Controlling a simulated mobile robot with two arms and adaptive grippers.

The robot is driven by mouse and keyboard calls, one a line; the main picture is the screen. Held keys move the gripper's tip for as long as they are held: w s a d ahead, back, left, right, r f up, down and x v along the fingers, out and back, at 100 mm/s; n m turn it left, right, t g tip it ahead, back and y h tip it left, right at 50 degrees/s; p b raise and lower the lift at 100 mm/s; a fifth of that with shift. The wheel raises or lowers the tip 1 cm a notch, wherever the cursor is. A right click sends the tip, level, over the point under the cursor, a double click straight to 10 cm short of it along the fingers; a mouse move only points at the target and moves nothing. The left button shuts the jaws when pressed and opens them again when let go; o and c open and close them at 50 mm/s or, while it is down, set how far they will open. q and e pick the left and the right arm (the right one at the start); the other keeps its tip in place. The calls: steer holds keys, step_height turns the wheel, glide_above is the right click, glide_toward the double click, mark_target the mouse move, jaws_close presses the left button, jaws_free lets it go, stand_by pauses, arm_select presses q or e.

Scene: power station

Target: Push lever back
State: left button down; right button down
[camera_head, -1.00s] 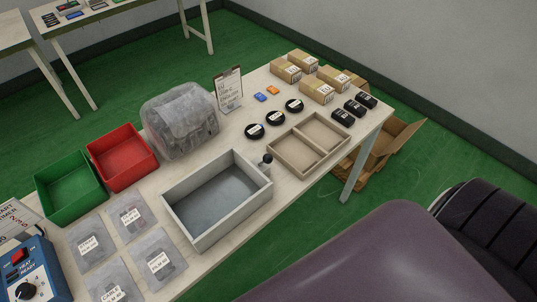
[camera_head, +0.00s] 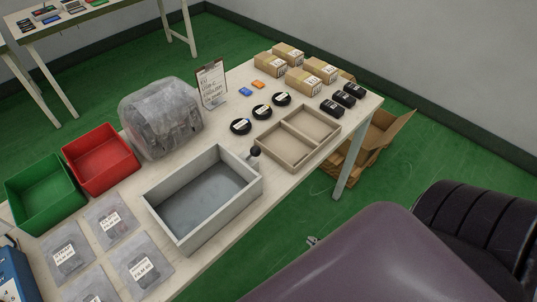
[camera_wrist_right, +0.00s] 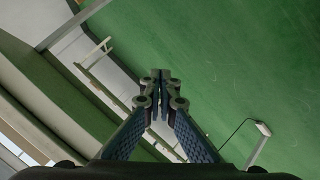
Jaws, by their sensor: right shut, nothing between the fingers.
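The lever with a round black knob (camera_head: 255,151) sticks up at the right end of the grey open box (camera_head: 166,222) on the table. Its lower part is partly hidden by the box wall. My right gripper shows only as a small tip (camera_head: 312,241) above the green floor, past the table's front edge and well apart from the lever. In the right wrist view its fingers (camera_wrist_right: 161,85) are closed together with nothing between them. My left gripper is not in view.
A beige two-part tray (camera_head: 289,149) stands just right of the lever. Black discs (camera_head: 241,127) lie behind it. A bagged grey bundle (camera_head: 161,120), a red bin (camera_head: 101,160) and a green bin (camera_head: 46,188) stand at left.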

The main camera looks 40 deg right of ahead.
steer(key=w+r+n+t+y+b, duration=0.1)
steer(key=r+n, duration=0.3)
steer(key=r, duration=0.5)
steer(key=w+a+r+n+t+y+b, duration=0.1)
steer(key=r+n+t+y, duration=0.3)
steer(key=r, duration=0.6)
steer(key=w+a+r+n+t+y+b, duration=0.1)
steer(key=r+n, duration=0.4)
steer(key=r, duration=0.5)
steer(key=shift+w+a+t+y+b, duration=0.15)
steer(key=shift+w+t+y+b, duration=0.55)
steer(key=shift+t+b, duration=0.25)
glide_toward(252, 155)
steer(key=w, duration=0.2)
steer(key=w+r, duration=0.1)
steer(key=w, duration=0.2)
steer(key=shift+w+a+b, duration=0.2)
steer(key=shift+w+b, duration=0.1)
steer(key=shift+b, duration=0.1)
steer(key=shift+r, duration=0.15)
